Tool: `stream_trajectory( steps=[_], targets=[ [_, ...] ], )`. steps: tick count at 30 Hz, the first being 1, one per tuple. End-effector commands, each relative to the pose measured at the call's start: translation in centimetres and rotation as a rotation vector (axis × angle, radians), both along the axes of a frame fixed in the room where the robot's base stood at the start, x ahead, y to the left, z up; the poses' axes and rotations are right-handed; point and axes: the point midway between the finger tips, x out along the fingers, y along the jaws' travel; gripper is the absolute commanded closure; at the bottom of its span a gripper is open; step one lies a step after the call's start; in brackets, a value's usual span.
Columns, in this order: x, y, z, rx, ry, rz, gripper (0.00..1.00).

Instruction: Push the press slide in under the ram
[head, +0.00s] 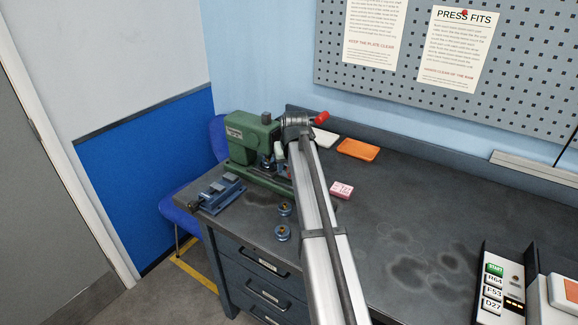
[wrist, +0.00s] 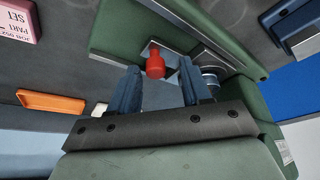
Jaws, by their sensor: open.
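The green press (head: 250,135) stands at the far left end of the bench. In the wrist view its green base (wrist: 125,25) carries a steel plate (wrist: 172,55), seemingly the press slide, with a red knob (wrist: 155,63) on it. My gripper (wrist: 157,75) is open, with one blue finger on each side of the knob. I cannot tell whether a finger touches it. A round steel part (wrist: 210,76), possibly the ram, shows just right of the fingers. In the head view my arm hides most of the slide area.
A blue vise-like fixture (head: 217,194) sits at the left bench edge. Two small round parts (head: 283,232) lie in front of the press. A pink block (head: 341,190), an orange tray (head: 357,149) and a control box (head: 500,280) lie to the right. The middle of the bench is clear.

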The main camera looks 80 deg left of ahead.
Motion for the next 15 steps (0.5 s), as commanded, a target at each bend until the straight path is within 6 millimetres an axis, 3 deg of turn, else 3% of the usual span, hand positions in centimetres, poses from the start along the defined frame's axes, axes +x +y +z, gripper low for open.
stream_trajectory(
  steps=[8, 15],
  targets=[
    [0.1, -0.5, 0.9, -0.001, -0.001, 0.000, 0.52],
    [0.1, -2.1, 4.7, 0.001, -0.001, 0.000, 0.52]
  ],
)
